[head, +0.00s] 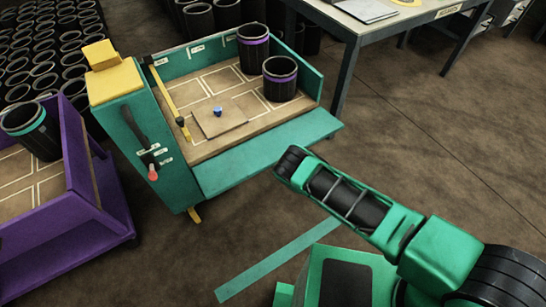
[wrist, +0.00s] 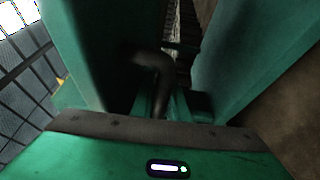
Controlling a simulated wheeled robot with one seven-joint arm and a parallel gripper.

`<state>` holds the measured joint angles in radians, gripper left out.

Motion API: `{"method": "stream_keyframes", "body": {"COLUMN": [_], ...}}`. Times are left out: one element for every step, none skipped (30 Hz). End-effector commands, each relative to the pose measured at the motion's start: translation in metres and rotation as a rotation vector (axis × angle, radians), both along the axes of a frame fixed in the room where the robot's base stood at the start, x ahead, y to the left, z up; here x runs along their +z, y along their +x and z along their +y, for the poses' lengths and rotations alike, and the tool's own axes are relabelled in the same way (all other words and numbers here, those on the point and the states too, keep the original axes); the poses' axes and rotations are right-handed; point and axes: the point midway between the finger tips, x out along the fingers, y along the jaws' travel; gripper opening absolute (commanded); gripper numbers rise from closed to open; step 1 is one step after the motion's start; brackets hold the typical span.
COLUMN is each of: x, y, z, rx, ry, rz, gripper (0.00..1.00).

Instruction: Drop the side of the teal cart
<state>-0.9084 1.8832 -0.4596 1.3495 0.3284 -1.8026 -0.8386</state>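The teal cart (head: 127,146) stands left of centre in the head view. Its near side panel (head: 265,150) is folded outward and down, leaving the near edge of the deck (head: 205,140) open. The far and right sides stand upright. The left end wall carries a black handle (head: 135,128) and a red-tipped lever (head: 153,172). My arm reaches toward the panel's right part from the lower right. My gripper (wrist: 170,105) is dark and partly hidden in the wrist view, between teal surfaces; its finger opening is unclear.
Two black sleeves with purple bands (head: 280,78) (head: 253,47) stand on the deck beside a small board (head: 219,117) with a blue knob. A purple cart (head: 75,235) stands close at left. A desk (head: 385,18) is behind right. Floor at right is clear.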

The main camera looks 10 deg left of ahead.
Motion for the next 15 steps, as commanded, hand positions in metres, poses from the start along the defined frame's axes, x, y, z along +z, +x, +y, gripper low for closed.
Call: {"method": "stream_keyframes", "body": {"x": [0.0,-0.001,0.0,0.0,0.0,0.0,0.0,0.0,0.0,-0.001,-0.001,-0.001,-0.001,-0.002,-0.002], "y": [0.0,0.0,-0.001,-0.001,-0.001,-0.001,-0.001,-0.001,-0.002,-0.002,-0.003,-0.004,-0.006,-0.007,-0.01], "z": [0.0,0.0,0.001,0.001,0.001,0.002,0.002,0.002,0.001,-0.001,-0.003,-0.006,-0.01,-0.014,-0.02], "rx": [0.0,0.001,0.001,0.002,0.002,0.002,0.003,0.003,0.003,0.003,0.002,0.002,0.001,0.001,0.0], "ry": [-0.001,-0.001,-0.001,-0.001,-0.001,-0.001,-0.001,-0.001,-0.001,-0.001,-0.002,-0.002,-0.003,-0.003,-0.003], "rz": [0.0,0.0,0.0,0.0,0.0,0.0,-0.001,-0.001,-0.001,-0.001,0.001,0.001,0.001,0.001,0.002], "gripper": [0.2,0.2,0.2,0.2,0.2,0.2,0.2,0.2,0.2,0.2,0.2,0.2,0.2,0.2,0.2]}}
